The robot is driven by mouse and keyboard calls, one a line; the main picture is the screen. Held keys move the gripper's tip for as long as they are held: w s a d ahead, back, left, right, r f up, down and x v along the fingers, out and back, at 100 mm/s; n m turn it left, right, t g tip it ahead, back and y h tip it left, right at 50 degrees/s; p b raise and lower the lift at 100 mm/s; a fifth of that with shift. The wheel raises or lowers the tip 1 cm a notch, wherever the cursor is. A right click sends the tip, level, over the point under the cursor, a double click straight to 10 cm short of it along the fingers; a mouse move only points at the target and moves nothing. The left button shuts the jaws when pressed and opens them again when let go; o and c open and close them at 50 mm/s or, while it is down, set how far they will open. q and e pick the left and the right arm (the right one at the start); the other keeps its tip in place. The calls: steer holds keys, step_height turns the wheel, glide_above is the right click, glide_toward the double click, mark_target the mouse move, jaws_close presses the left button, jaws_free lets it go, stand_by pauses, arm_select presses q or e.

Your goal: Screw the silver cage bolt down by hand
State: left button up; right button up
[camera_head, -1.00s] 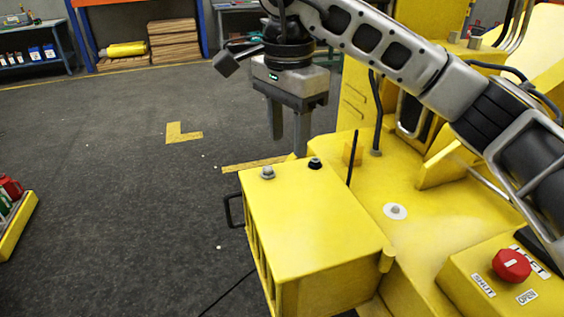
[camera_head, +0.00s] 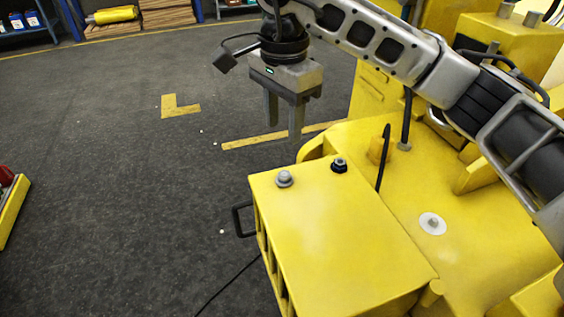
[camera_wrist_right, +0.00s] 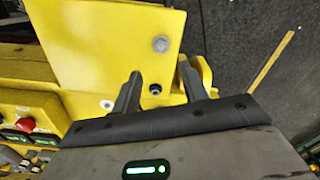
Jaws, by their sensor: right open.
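The silver cage bolt (camera_head: 284,178) stands on the top of the yellow box (camera_head: 340,235), near its far left corner. It also shows in the right wrist view (camera_wrist_right: 160,44), beyond the fingertips. A black bolt (camera_head: 339,165) stands to its right on the same top; in the wrist view it (camera_wrist_right: 155,89) appears between the fingers. My right gripper (camera_head: 283,128) is open and empty, with its fingers pointing down. In the head view its fingertips appear above the silver bolt and apart from it; the exact height is unclear. My left gripper is not in view.
A black handle (camera_head: 241,219) sticks out from the box's left side. A dark upright rod (camera_head: 384,158) stands behind the box's right edge. A white disc (camera_head: 432,223) lies on the yellow machine deck at right. Open dark floor (camera_head: 130,190) is at left.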

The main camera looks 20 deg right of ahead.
mark_target(283, 175)
step_height(283, 175, down, 11)
steer(key=shift+w+p, duration=0.1)
steer(key=shift+p, duration=0.8)
jaws_close()
